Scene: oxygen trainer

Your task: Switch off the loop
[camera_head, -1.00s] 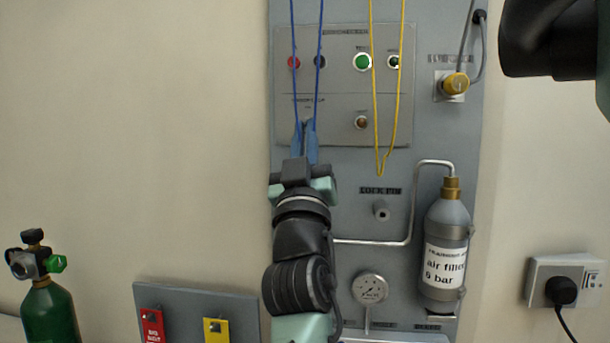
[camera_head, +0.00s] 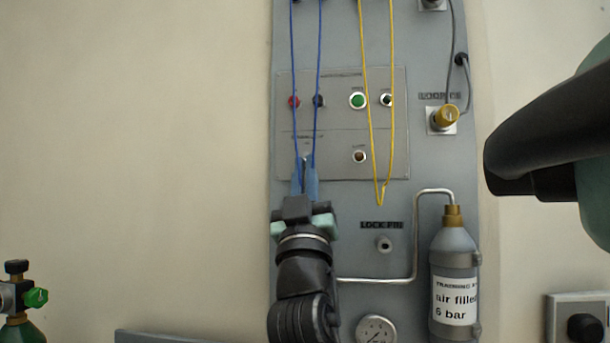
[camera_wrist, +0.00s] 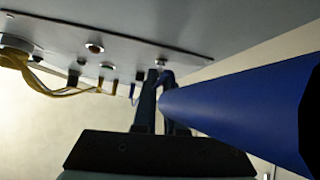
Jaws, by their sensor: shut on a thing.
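The grey control panel (camera_head: 340,172) is fixed to a tall blue-grey board. Its upper row has a red button (camera_head: 294,102), a green button (camera_head: 357,101) and dark knobs; a brown-red button (camera_head: 359,156) is in the lower section. A small label is at the lower left. My gripper (camera_head: 305,178) is just below that label, its blue-grey fingers pointing up and close together. It is shut on a small part at the panel, which the fingers hide. In the wrist view the fingertips (camera_wrist: 160,85) reach the panel's underside near a small metal fitting (camera_wrist: 161,62).
A blue cord loop (camera_head: 319,70) hangs in front of the panel and around my fingers. A yellow cord loop (camera_head: 371,130) hangs to the right. A grey bottle (camera_head: 455,250) with a bent pipe stands at lower right. A gauge (camera_head: 376,330) is below.

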